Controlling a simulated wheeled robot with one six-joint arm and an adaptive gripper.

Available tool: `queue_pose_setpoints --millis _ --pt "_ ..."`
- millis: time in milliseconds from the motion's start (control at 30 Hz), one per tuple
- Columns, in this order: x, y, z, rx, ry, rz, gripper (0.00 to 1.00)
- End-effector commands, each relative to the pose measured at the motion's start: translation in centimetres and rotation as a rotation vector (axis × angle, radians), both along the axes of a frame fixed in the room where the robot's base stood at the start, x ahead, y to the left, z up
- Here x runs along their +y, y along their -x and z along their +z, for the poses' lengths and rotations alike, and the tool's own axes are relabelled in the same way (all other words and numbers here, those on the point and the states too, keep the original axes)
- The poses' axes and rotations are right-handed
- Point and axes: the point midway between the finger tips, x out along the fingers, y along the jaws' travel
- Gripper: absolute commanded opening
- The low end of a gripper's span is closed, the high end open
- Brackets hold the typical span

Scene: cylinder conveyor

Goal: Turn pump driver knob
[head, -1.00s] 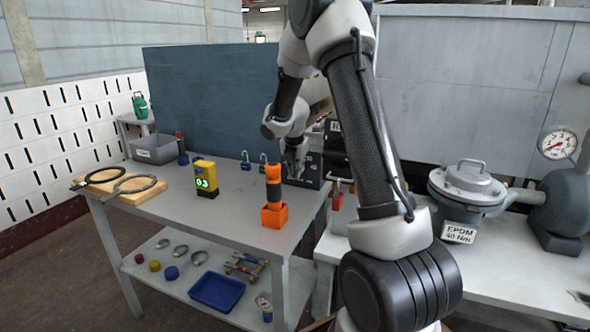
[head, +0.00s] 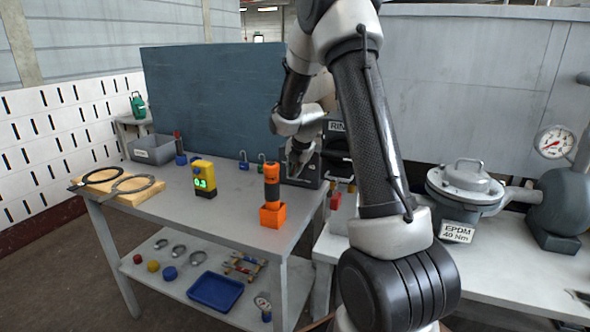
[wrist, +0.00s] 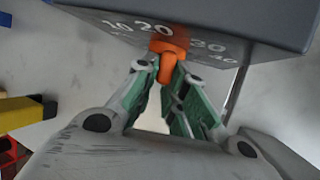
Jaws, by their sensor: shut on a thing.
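The pump driver is a dark grey box (head: 311,168) at the back right of the left table, partly hidden by my arm. In the wrist view its face (wrist: 225,22) fills the top and bears a printed scale, with 10, 20, 30 and 40 legible. The orange knob (wrist: 169,45) sticks out from this face near the 20. My gripper (wrist: 170,77) has its green-padded fingers shut on the knob's narrow grip, one on each side. In the head view my gripper (head: 297,163) is small at the box's left front, and the knob is hidden.
An orange-and-black tool (head: 271,185) stands in an orange holder in front of the box. A yellow device with a green display (head: 203,178) stands left. A pump with a gauge (head: 553,143) is at right. The table's front middle is clear.

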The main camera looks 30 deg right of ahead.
Motion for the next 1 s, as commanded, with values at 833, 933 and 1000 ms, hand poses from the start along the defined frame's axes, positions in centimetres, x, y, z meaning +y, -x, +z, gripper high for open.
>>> queue_pose_setpoints --millis 833,933,1000 --pt "0.3 1.4 2.7 -0.002 0.002 0.001 0.34" --pt "0.5 2.3 4.2 -0.001 0.001 0.001 0.34" --pt "0.6 2.8 5.1 -0.001 0.0 0.0 0.34"
